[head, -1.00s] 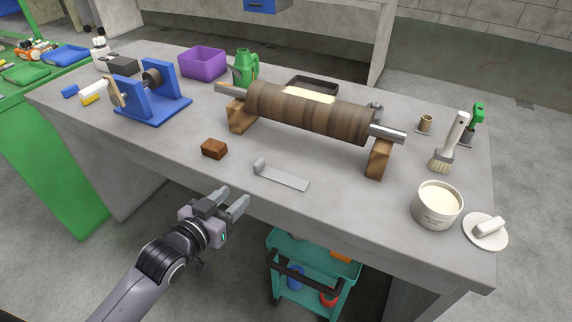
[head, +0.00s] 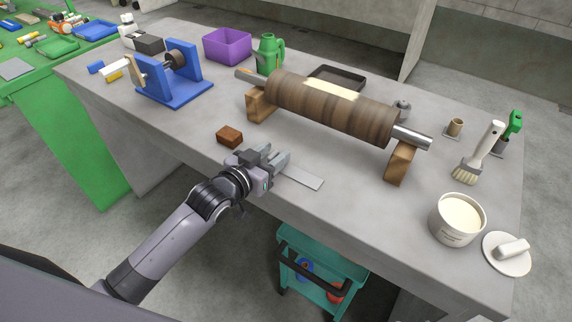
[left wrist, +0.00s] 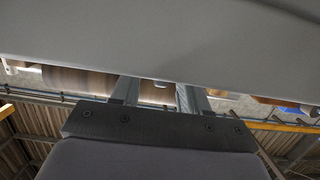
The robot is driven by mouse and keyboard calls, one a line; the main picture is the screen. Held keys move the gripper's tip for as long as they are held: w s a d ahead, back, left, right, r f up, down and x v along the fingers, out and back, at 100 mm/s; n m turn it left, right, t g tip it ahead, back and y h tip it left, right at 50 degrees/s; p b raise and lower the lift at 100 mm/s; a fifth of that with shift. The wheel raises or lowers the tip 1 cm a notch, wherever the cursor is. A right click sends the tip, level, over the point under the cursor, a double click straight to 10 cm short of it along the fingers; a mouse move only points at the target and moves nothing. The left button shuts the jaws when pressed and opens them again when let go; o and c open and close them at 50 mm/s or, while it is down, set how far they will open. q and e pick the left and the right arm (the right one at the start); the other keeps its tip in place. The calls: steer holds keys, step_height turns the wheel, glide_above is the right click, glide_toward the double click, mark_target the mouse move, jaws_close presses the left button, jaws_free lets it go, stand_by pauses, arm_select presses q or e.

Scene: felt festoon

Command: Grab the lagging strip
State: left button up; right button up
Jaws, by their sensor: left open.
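The lagging strip, as I take it, is the flat grey strip (head: 304,178) lying on the workbench near its front edge. Its raised left end is hidden behind my left gripper in the head view. My left gripper (head: 281,160) is open at that left end, its fingers pointing right and away across the bench. I cannot tell whether the raised end is between the fingers. In the left wrist view both fingers (left wrist: 158,93) stand apart, with a small pale edge between them below a broad grey surface. My right gripper is not in view.
A brown wrapped roller (head: 330,105) rests on wooden blocks behind the strip. A brown block (head: 229,136) sits left of the gripper. A white tub (head: 457,218), a brush (head: 476,155) and a round lid (head: 507,254) stand at right. A teal cart (head: 320,270) is below the front edge.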

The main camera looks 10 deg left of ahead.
arm_select(q)
steer(key=shift+x, duration=1.2)
jaws_close()
